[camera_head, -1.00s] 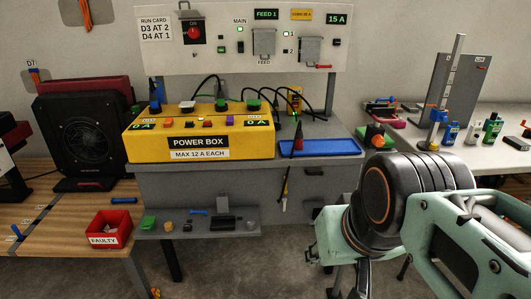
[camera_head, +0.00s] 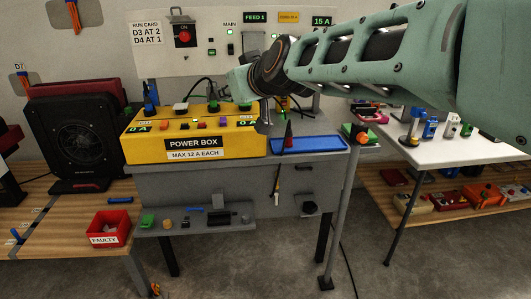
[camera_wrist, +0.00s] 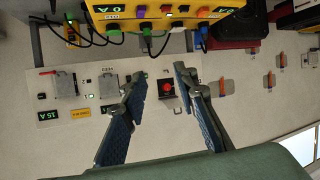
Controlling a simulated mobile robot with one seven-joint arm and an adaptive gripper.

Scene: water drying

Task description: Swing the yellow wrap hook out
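I cannot pick out a yellow wrap hook for certain. My gripper (camera_head: 264,122) is in front of the panel, at the right end of the power box, seen from the side. In the wrist view my gripper (camera_wrist: 160,77) is open, with two separate fingers and nothing between them. That view is upside down and shows the power box (camera_wrist: 115,22) at the top and a red switch (camera_wrist: 167,89) beyond the fingers.
A blue tray (camera_head: 320,145) lies on the bench right of the box. A black fan unit (camera_head: 78,140) stands left, a white table (camera_head: 460,150) right. Black cables loop behind the box.

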